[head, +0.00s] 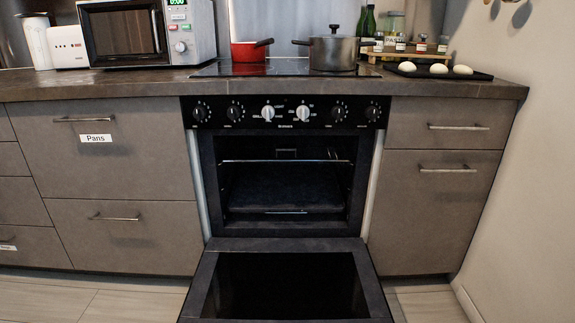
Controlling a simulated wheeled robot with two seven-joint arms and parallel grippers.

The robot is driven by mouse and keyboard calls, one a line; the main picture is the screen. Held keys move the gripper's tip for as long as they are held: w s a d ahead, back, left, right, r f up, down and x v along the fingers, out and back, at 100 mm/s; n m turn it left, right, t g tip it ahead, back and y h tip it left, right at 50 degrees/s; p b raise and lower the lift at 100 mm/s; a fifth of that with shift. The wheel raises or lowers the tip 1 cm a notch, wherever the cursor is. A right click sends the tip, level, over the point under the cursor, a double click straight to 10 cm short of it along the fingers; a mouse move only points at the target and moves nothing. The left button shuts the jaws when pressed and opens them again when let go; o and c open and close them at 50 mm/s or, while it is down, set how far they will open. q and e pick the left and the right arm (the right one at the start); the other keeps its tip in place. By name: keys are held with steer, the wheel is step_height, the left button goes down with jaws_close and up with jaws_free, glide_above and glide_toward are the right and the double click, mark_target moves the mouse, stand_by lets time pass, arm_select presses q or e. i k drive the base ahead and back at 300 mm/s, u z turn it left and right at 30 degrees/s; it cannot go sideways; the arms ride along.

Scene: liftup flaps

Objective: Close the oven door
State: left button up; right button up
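The oven (285,170) is built into the counter in the middle of the head view, with a black panel of knobs (268,113) along its top. Its door (362,268) is open, hinged at the bottom and folded down toward me. The door's near end lies at the bottom of the picture. Inside the dark cavity is a rack or tray (285,187). Neither my left nor my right gripper shows in this view.
Drawers (120,160) flank the oven on the left and cabinets (440,210) on the right. A microwave (150,35), a red pan (248,50), a pot (333,52) and a black tray (470,76) with dough stand on top. A wall (530,180) bounds the right side.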

mark_target(235, 280)
steer(key=u, duration=2.45)
steer(key=i, duration=1.95)
steer(key=z, duration=3.2)
